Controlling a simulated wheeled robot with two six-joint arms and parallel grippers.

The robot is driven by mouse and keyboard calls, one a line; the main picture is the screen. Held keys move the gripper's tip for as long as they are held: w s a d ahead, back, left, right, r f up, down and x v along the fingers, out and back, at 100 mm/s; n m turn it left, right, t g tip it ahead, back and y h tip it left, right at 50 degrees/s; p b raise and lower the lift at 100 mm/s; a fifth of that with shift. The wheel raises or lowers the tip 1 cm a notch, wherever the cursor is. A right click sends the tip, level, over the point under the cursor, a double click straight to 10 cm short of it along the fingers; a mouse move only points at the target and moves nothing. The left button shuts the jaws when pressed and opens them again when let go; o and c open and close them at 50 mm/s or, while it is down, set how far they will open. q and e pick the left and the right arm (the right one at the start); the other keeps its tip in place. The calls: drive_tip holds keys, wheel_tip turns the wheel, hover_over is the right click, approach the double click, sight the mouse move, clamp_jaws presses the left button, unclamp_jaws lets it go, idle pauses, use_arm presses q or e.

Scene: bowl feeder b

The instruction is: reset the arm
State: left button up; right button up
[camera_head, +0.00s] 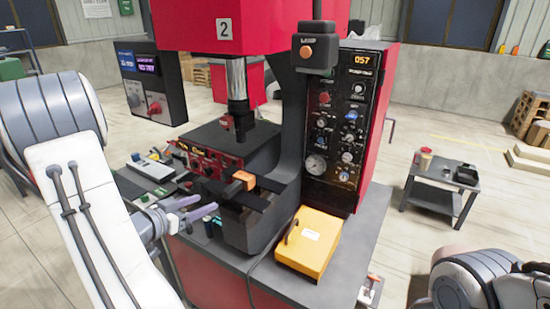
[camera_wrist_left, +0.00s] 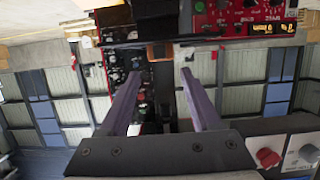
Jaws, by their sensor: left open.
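My left arm (camera_head: 85,215) comes in from the left in the head view. Its gripper (camera_head: 205,206), with purple fingers, is open and looks empty beside the left side of the red machine. In the left wrist view the two fingers (camera_wrist_left: 160,88) stand apart with nothing between them. The red press machine (camera_head: 240,30) marked 2 stands in front of me, with an orange block (camera_head: 243,180) on its dark lower part. Only part of my right arm (camera_head: 480,280) shows at the lower right; its gripper is out of the picture.
A yellow box (camera_head: 310,243) sits on the machine's bench (camera_head: 362,235). A control panel (camera_head: 345,115) reading 057 stands at the right of the press. A small dark table (camera_head: 440,185) with items is at the right. Open floor lies between it and the machine.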

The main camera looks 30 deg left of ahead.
use_arm(q)
drive_tip(key=shift+w, duration=0.1)
drive_tip(key=w+d+f+g+y, duration=0.2)
drive_tip(key=w+d+f+g, duration=0.15)
drive_tip(key=w, duration=0.25)
drive_tip(key=s+d+n+g, duration=0.15)
drive_tip(key=d+g, duration=0.25)
drive_tip(key=d, duration=0.6)
drive_tip(key=s+d+r+m+g+h+b, duration=0.2)
drive_tip(key=s+d+m+g, duration=0.5)
drive_tip(key=s+d, duration=1.5)
drive_tip(key=d, duration=0.3)
drive_tip(key=shift+s+d+m, duration=0.15)
drive_tip(key=shift+d+m, duration=0.05)
drive_tip(key=shift+m, duration=0.15)
